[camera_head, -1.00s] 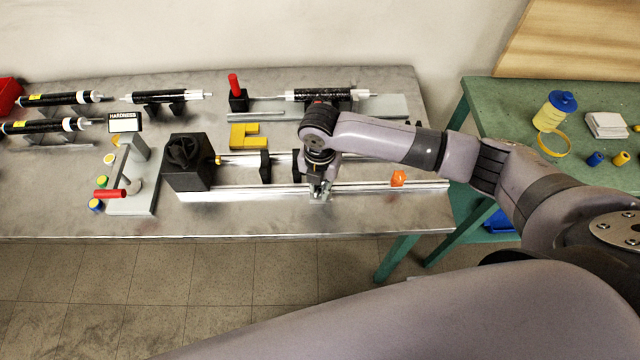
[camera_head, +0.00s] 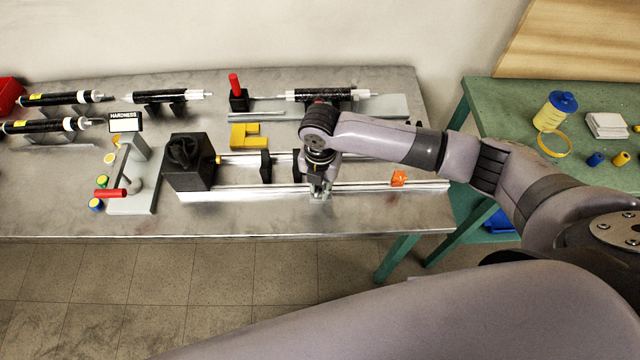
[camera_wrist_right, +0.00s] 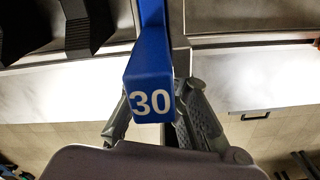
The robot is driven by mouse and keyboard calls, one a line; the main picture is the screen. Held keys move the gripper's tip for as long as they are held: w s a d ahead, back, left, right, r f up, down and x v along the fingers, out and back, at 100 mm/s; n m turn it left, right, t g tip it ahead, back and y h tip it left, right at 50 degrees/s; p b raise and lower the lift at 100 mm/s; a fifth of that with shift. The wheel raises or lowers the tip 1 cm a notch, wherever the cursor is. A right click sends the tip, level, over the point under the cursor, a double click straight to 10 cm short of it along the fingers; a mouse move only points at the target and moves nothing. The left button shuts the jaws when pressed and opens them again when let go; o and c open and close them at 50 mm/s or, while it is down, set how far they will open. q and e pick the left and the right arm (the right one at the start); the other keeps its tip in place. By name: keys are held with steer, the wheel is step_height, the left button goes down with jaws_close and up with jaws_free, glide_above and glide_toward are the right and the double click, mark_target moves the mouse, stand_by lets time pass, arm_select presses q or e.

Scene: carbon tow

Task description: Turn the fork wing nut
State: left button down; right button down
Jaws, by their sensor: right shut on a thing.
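My right gripper (camera_head: 319,192) points down at the front metal rail (camera_head: 240,192) of the bench rig, right of its black-housed end. Its fingers are shut at the rail's small metal fitting. The fork wing nut is hidden by the gripper and too small to make out. My left gripper is not in view.
The black housing (camera_head: 188,162) stands at the rig's left end. An orange piece (camera_head: 398,178) sits on the rail to the right. A hardness tester (camera_head: 130,190) stands at the left. A yellow block (camera_head: 245,136) lies behind. The bench front is clear.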

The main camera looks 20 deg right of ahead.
mark_target(321, 190)
steer(key=shift+d, duration=0.1)
stand_by(0.3)
steer(key=c, duration=1.5)
jaws_free()
steer(key=shift+r, duration=0.1)
step_height(321, 190, up, 12)
steer(key=shift+f, duration=0.1)
